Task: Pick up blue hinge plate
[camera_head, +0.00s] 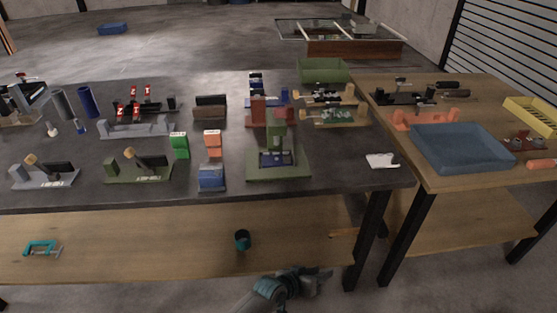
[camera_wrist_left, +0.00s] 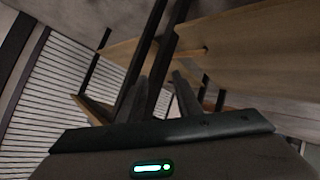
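A flat blue part (camera_head: 275,158) sits in a green press-like fixture (camera_head: 293,172) near the front of the dark table; it looks like a plate, but it is too small to tell whether it is the blue hinge plate. A blue block-shaped holder (camera_head: 211,178) stands to its left. More blue shows at the back of the table (camera_head: 256,98). My left gripper (camera_head: 318,280) is low, in front of the table and below its top, away from these parts. In the left wrist view its two fingers (camera_wrist_left: 163,85) are apart with nothing between them. My right gripper is not in view.
The dark table (camera_head: 335,183) holds several fixtures, blocks and tools. A wooden table (camera_head: 445,184) on the right carries a large blue tray (camera_head: 462,150). A wooden lower shelf (camera_head: 150,245) holds a teal cup (camera_head: 242,240) and a clamp (camera_head: 41,248). Table legs (camera_head: 369,230) stand near my left gripper.

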